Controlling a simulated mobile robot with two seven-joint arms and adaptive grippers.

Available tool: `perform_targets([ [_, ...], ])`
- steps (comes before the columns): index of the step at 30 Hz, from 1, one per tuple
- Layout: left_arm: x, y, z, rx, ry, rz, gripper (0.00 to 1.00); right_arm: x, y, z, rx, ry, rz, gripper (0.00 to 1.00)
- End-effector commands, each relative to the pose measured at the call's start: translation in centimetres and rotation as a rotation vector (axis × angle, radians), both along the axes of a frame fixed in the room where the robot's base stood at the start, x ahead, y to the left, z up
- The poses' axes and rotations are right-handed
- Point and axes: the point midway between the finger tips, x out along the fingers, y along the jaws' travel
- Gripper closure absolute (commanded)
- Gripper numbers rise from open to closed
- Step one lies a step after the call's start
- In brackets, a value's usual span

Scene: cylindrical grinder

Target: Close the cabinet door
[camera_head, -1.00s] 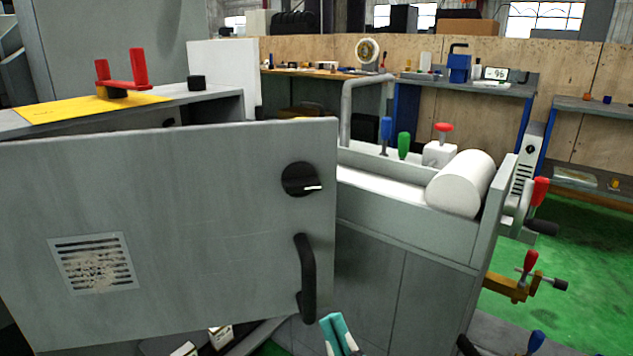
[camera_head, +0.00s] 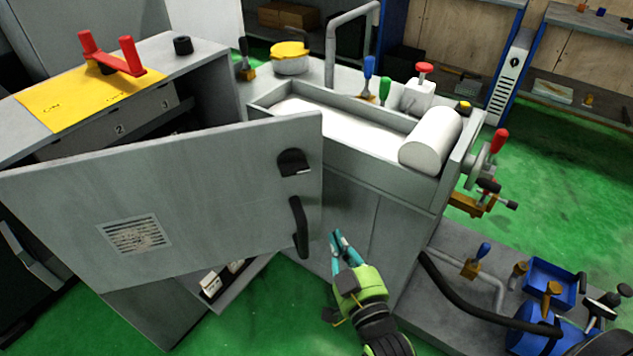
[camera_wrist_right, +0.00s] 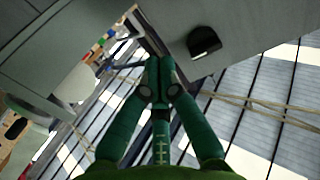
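The grey cabinet door (camera_head: 200,180) stands open in the head view, swung out from the cabinet (camera_head: 200,90). In the right wrist view the fingertips (camera_wrist_right: 160,78) meet below a grey panel with a dark fitting (camera_wrist_right: 203,42). My left gripper is not in view.
The grinder (camera_head: 370,150) with its white roller (camera_head: 431,140) and coloured levers stands right of the door. A red-handled part on a yellow sheet (camera_head: 60,100) lies on the cabinet top. Boxes show low behind the door. Green floor (camera_head: 290,320) is open below it.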

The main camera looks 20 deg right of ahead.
Motion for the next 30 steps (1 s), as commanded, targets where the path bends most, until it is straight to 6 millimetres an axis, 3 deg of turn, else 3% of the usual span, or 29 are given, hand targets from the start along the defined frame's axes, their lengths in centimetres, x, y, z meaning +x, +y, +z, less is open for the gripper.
perform_targets([
  [18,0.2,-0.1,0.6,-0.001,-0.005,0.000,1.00,11.4,0.1,0.1,0.001,-0.006,0.001,1.00],
  [24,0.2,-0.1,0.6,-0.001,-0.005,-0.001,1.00,13.2,0.1,0.1,0.001,-0.005,0.000,1.00],
  [30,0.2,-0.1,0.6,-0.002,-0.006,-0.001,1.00,13.6,0.1,0.0,0.001,-0.004,0.001,1.00],
])
